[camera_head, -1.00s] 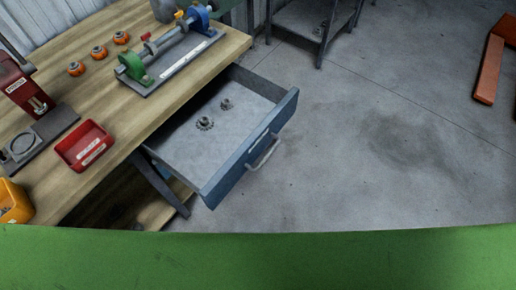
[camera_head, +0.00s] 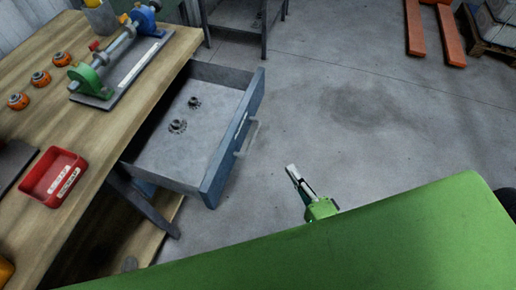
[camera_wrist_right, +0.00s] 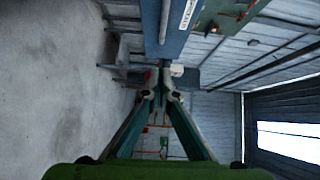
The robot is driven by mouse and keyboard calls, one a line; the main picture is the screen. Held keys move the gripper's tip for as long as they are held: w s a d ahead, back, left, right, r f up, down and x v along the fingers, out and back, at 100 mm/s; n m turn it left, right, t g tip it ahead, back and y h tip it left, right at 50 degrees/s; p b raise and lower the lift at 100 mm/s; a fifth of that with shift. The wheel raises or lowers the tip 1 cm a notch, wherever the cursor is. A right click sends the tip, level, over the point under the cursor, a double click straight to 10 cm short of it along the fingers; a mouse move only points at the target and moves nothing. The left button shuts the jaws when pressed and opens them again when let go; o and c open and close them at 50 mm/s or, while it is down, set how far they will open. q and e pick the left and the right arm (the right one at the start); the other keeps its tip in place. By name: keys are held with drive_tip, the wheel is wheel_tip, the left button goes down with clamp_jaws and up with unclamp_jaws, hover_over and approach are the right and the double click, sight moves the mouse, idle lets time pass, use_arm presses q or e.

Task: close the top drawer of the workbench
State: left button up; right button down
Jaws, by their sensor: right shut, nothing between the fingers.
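The top drawer (camera_head: 190,150) of the workbench (camera_head: 100,185) is pulled well out, with a blue front (camera_head: 233,140) and a grey handle (camera_head: 246,138). Two small dark gear-like parts lie inside it. My right gripper (camera_head: 293,172) is shut and empty, to the right of the drawer front and apart from the handle in the head view. In the right wrist view the shut fingertips (camera_wrist_right: 162,68) lie below a blue panel (camera_wrist_right: 166,30) with a white label, which looks like the drawer front. My left gripper is not in view.
A red bin (camera_head: 53,177), several orange parts and a green-and-blue fixture (camera_head: 115,60) stand on the bench top. A dark metal stand (camera_head: 240,22) is behind. Orange forks (camera_head: 432,35) lie at the far right. The floor right of the drawer is clear.

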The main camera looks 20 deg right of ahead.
drive_tip(key=w+a, duration=0.1)
drive_tip(key=w, duration=0.3)
drive_tip(key=w+a+b, duration=0.1)
drive_tip(key=w+a, duration=0.1)
drive_tip(key=w, duration=0.2)
drive_tip(key=w+a, duration=0.1)
drive_tip(key=w, duration=0.2)
drive_tip(key=shift+w+a+r+b, duration=0.2)
drive_tip(key=shift+w+r+b, duration=0.1)
drive_tip(key=shift+w+b, duration=0.1)
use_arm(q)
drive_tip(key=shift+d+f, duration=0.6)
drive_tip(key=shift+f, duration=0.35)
use_arm(e)
drive_tip(key=shift+w+a, duration=0.2)
drive_tip(key=shift+a, duration=0.2)
